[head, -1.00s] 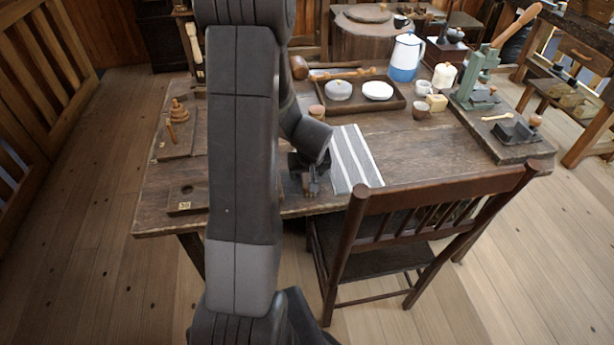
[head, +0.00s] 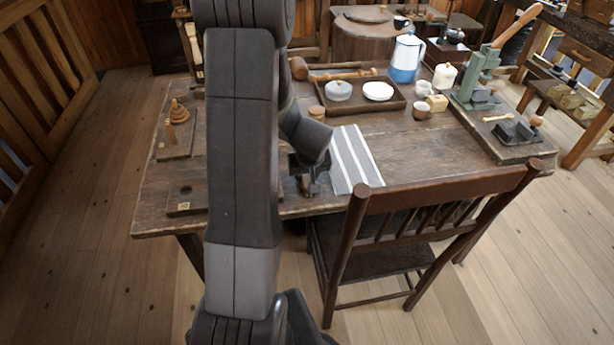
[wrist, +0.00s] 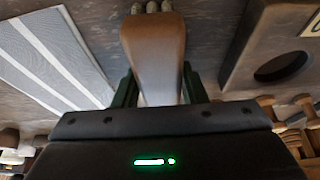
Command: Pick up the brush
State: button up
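The brush shows large in the wrist view as a brown wooden body (wrist: 155,45), with several short greyish tufts at its far end. My gripper (wrist: 158,85) has one dark green finger on each side of it, close against the wood. The fingers are partly closed and look shut on the brush; their tips are hidden behind it. In the head view my gripper (head: 307,184) is low over the table's front part, just left of the striped cloth. The brush is small and mostly hidden there.
The striped cloth (head: 354,160) lies right of my gripper. A wooden block with a round hole (head: 186,205) lies to the left. A chair (head: 430,205) stands at the front edge. A tray (head: 390,103) with two white-topped round things is farther back.

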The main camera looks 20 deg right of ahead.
jog(key=shift+c, duration=1)
jog(key=shift+r, duration=0.1)
jog(key=shift+r+p, duration=0.6)
jog(key=shift+p, duration=0.05)
notch_tip(320, 180, up, 9)
jog(key=shift+r, duration=0.1)
